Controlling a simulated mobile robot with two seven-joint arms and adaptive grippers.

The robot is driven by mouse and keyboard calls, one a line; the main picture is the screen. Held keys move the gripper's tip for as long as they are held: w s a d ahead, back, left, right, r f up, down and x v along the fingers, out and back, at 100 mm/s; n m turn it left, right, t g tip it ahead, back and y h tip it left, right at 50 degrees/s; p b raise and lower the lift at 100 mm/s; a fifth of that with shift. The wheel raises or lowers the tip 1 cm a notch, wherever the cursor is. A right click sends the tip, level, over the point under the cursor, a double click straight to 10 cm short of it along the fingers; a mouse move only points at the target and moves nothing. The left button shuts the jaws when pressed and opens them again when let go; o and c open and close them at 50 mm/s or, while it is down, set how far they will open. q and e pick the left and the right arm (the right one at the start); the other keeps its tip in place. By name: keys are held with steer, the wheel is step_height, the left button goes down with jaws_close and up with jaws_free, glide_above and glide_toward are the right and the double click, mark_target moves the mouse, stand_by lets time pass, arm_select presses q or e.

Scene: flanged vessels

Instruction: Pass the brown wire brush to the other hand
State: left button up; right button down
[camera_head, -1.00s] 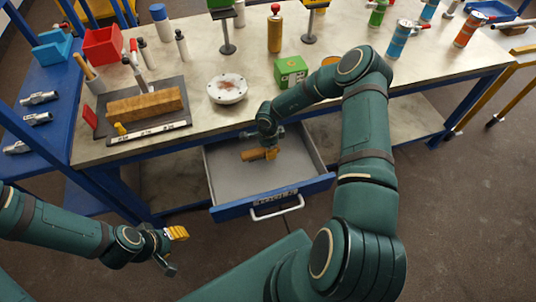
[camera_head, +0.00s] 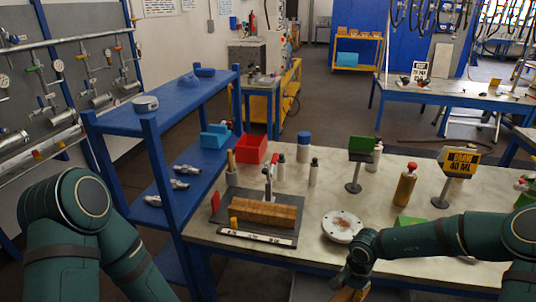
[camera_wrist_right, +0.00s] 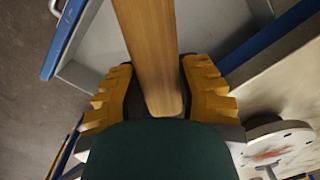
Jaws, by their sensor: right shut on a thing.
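The brown wire brush (camera_wrist_right: 148,50) shows in the right wrist view as a long wooden bar between the yellow fingers of my right gripper (camera_wrist_right: 158,88). The gripper is shut on it. The brush's bristles cannot be made out. In the head view my right gripper (camera_head: 350,291) is at the bottom edge, in front of the workbench, with a bit of yellow showing; the brush is mostly cut off there. My left arm comes in at the lower left of the head view, but its gripper is out of frame.
The workbench (camera_head: 318,185) bears a wooden block (camera_head: 264,213) on a dark tray, a white flange (camera_head: 342,226), a red bin (camera_head: 250,149) and several bottles. A blue shelf (camera_head: 185,110) stands left. The grey drawer (camera_wrist_right: 95,50) lies under the brush in the wrist view.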

mark_target(339, 294)
steer(key=s+a+r+n, duration=0.1)
steer(key=r+n, duration=0.1)
steer(key=n, duration=0.1)
steer(key=s+a+r+n, duration=0.2)
steer(key=n, duration=0.1)
steer(key=s+a+r+n, duration=0.2)
steer(key=r+n, duration=0.1)
steer(key=shift+s+a+r+n, duration=0.35)
steer(key=shift+r+n, duration=0.05)
steer(key=shift+n, duration=0.2)
